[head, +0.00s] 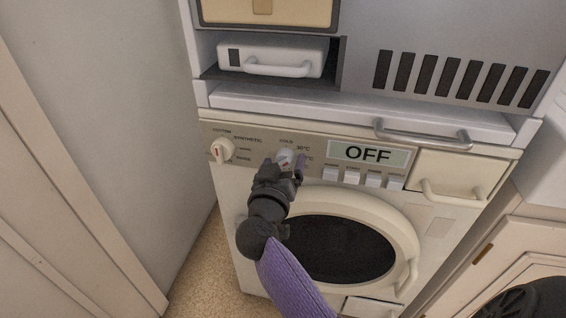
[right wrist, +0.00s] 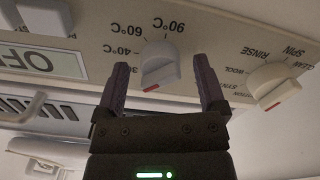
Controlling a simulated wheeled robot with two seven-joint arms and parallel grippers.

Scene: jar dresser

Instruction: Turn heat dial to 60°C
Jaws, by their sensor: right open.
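The heat dial (head: 285,157) is a pale knob on the washer's control panel, left of the display. In the right wrist view the dial (right wrist: 158,66) appears upside down, with a red mark at its lower end, on the side away from the 60°C and 90°C labels. My right gripper (head: 285,165) is open at the dial, with its purple fingers on either side. In the right wrist view the gripper's fingers (right wrist: 162,88) flank the dial with gaps showing, so it looks ungripped. The fingers partly hide the dial in the head view. My left gripper is not in view.
A second dial (head: 221,150) with fabric and cycle labels sits to the left. The display (head: 369,154) reads OFF, with several white buttons (head: 352,177) below it. A drawer handle (head: 455,196) and a grey bar handle (head: 422,136) stick out at the right.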

